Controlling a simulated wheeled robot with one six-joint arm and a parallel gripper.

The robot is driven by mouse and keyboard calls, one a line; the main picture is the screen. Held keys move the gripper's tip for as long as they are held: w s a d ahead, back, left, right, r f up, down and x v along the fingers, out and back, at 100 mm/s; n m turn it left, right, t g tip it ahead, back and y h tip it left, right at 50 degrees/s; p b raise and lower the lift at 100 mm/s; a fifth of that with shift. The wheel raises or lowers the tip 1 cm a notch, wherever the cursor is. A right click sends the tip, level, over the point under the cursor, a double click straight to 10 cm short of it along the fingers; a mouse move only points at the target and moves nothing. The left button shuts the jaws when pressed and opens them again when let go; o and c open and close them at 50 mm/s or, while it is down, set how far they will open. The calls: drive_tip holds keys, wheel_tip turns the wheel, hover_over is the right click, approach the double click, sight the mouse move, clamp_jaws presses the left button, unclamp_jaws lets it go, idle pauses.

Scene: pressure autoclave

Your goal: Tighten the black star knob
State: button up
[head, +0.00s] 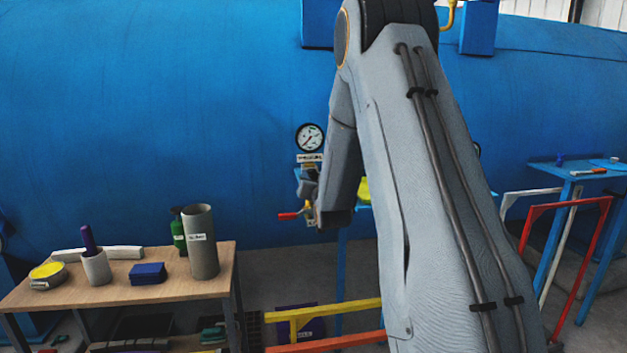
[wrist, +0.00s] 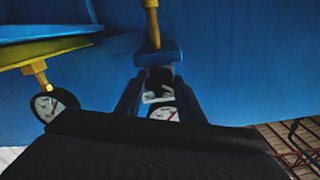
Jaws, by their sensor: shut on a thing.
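My gripper (wrist: 157,92) is shut on a dark piece between its fingers, which fits the black star knob (wrist: 158,77). Its star shape is mostly hidden by the fingers, so I cannot tell how far it is turned. In the head view, my gripper (head: 309,187) is in front of the blue vessel, just below a round white gauge (head: 309,138) with a label plate. My arm covers part of the vessel to the right of it.
A red-handled lever (head: 289,216) sticks out left, just below my gripper. A wooden table (head: 130,290) at left carries a grey cylinder (head: 201,245), a green bottle (head: 178,232) and other items. Yellow and red rails (head: 322,312) run low in front. A blue stand (head: 575,172) is at right.

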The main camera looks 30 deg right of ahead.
drive_tip(key=m+b, duration=0.1)
drive_tip(key=m, duration=0.2)
drive_tip(key=shift+m, duration=0.4)
drive_tip(key=m+b, duration=0.1)
drive_tip(key=m, duration=0.2)
drive_tip(key=shift+m, duration=0.4)
drive_tip(key=m+b, duration=0.1)
drive_tip(key=m, duration=0.9)
drive_tip(key=shift+m, duration=0.4)
drive_tip(key=m, duration=0.3)
drive_tip(key=shift+m, duration=0.3)
drive_tip(key=m, duration=0.6)
drive_tip(key=shift+m, duration=0.4)
drive_tip(key=o, duration=1)
